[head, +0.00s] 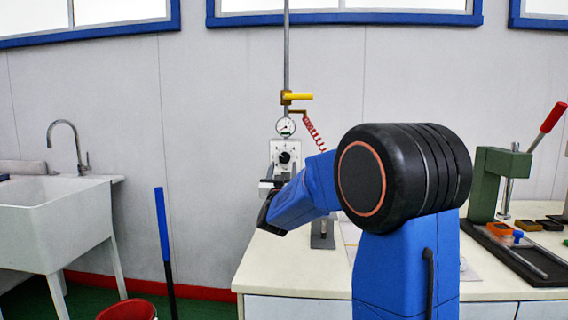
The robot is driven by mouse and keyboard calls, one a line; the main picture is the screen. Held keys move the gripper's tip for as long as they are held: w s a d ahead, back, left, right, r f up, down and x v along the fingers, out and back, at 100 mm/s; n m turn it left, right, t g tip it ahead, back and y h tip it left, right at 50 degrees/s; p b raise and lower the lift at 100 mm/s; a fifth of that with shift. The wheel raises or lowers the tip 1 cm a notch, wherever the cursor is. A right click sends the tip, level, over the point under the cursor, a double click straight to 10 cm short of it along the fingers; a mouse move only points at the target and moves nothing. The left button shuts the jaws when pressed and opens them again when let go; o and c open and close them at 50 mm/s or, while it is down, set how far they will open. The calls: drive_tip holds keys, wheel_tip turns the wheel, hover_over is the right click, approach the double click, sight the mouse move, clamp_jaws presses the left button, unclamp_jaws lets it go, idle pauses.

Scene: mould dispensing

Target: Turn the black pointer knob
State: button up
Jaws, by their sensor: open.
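The black pointer knob (284,157) is on the front of a pale dispenser unit (274,148), below a round white dial gauge (285,127). My gripper (272,184) is a small dark shape just below the knob in the picture, at the end of my blue arm. It is open, and no object shows in it. My arm hides much of the gripper and the lower part of the dispenser. The gap in depth between gripper and knob cannot be told.
A yellow valve handle (298,97) and a red coiled hose (315,133) are above the bench (275,268). A green press (491,184) with a red-handled lever (553,118) stands at right. A white sink (55,222) is at left.

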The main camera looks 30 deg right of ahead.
sight(284, 160)
drive_tip(key=shift+x, duration=2.25)
drive_tip(key=c, duration=1.1)
